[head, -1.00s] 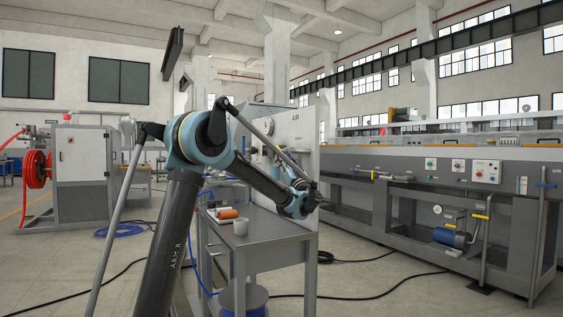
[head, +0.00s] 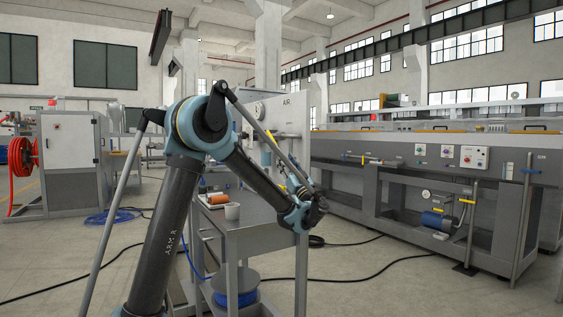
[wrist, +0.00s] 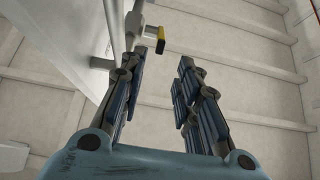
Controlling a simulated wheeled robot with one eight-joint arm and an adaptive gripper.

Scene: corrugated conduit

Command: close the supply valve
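A valve with a yellow-ended handle (wrist: 161,40) sits on a grey pipe fitting (wrist: 134,22) beside a white panel, at the top of the wrist view. My gripper (wrist: 163,64) is open and empty. Its left fingertip is near the fitting in the picture, and the yellow end appears just beyond the fingers, a little left of the gap's middle. I cannot tell whether they touch. In the head view my gripper (head: 318,208) is in front of the panel's lower right side; its fingers are too small to read there, and I cannot clearly make out the valve.
A long grey machine (head: 405,160) runs along the right. Black cables cross the floor.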

